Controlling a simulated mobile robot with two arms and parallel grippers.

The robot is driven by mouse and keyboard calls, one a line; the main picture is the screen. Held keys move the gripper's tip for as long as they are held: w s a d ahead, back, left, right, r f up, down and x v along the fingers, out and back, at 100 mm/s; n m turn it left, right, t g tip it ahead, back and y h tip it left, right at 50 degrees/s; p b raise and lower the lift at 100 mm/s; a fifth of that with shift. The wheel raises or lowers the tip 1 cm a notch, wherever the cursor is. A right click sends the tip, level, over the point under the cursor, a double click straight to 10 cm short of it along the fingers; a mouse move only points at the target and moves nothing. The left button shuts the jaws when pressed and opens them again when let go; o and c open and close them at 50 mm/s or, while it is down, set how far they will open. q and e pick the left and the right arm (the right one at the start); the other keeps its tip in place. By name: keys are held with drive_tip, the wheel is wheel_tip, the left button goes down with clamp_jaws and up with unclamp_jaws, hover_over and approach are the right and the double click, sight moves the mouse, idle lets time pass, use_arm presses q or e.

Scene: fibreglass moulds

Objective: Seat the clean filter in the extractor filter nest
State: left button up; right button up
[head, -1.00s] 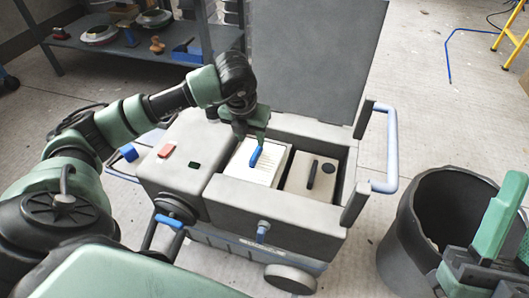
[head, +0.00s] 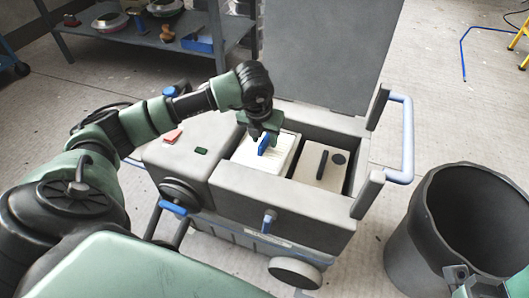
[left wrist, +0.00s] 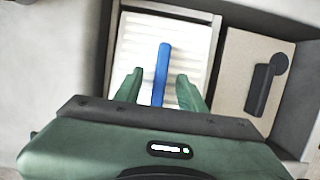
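The clean filter (head: 282,158) is a white pleated block with a blue handle (head: 264,144). It sits in the left compartment of the extractor's open box (head: 285,205); I cannot tell whether it is fully down. In the left wrist view the filter (left wrist: 136,42) has dark gaps along its sides. My left gripper (left wrist: 159,84) is open, with one finger on each side of the blue handle (left wrist: 162,66), apart from it. In the head view the left gripper hides part of the filter. Only a sliver of my right gripper shows at the bottom right; its fingers are not clear.
A beige block with a dark handle (head: 322,165) fills the right compartment. The raised lid (head: 315,50) stands behind. A blue push handle (head: 408,140) and a dark bin (head: 415,245) are at the right. A shelf (head: 90,45) stands at the back left.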

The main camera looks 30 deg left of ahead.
use_arm(q)
clamp_jaws()
idle(1.4)
